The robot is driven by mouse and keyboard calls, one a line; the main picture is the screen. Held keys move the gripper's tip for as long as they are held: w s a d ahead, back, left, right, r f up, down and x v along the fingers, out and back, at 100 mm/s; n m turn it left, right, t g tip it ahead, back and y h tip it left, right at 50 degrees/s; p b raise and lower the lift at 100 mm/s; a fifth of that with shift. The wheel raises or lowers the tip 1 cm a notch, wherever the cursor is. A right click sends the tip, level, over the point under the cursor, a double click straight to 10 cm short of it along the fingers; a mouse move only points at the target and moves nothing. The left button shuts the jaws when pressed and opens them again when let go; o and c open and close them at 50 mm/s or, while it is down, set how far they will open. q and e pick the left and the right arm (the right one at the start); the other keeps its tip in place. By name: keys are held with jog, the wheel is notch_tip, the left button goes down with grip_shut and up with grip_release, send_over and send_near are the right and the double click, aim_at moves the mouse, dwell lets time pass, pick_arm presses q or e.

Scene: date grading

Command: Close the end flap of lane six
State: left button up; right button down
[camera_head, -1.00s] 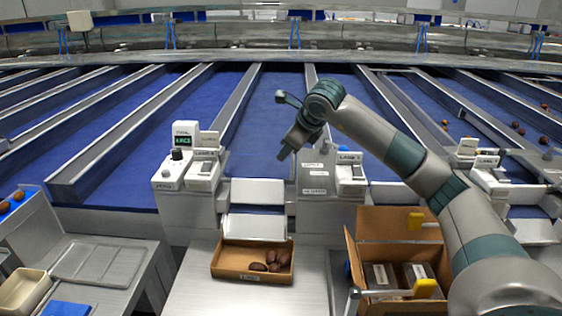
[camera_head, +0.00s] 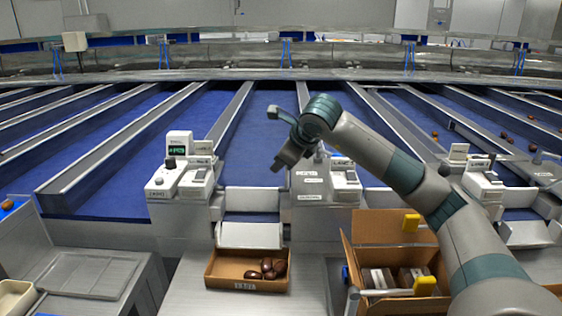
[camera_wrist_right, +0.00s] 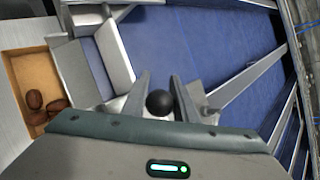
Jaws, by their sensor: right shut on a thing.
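My right gripper (camera_head: 280,166) is over the near end of the middle blue lane (camera_head: 267,140), beside the white unit on its right. In the right wrist view its two fingers (camera_wrist_right: 160,98) are closed around a black ball-shaped knob (camera_wrist_right: 160,103). What the knob is fixed to is hidden. At the lane's end a pale upper panel (camera_head: 251,200) and a pale lower flap (camera_head: 250,235) slope toward a cardboard box (camera_head: 215,268) holding several brown dates. The panels also show in the right wrist view (camera_wrist_right: 115,58). My left gripper is out of view.
White control units (camera_head: 181,180) stand on both sides of the lane end. An open carton (camera_head: 375,228) with yellow-tipped handles is at the right, under my right arm. A metal tray (camera_head: 90,275) is at the left. Dates lie on the far-right lanes.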

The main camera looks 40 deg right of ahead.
jog(key=shift+r, duration=0.45)
dwell(0.5)
jog(key=c, duration=1.4)
grip_release()
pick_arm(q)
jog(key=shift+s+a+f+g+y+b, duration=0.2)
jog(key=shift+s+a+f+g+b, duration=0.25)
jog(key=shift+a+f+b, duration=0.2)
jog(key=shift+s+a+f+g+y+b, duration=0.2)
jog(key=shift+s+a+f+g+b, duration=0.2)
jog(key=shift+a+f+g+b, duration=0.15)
pick_arm(e)
jog(key=v, duration=1.7)
jog(key=shift+s+a, duration=0.2)
jog(key=shift+s, duration=0.25)
jog(key=shift+r, duration=0.1)
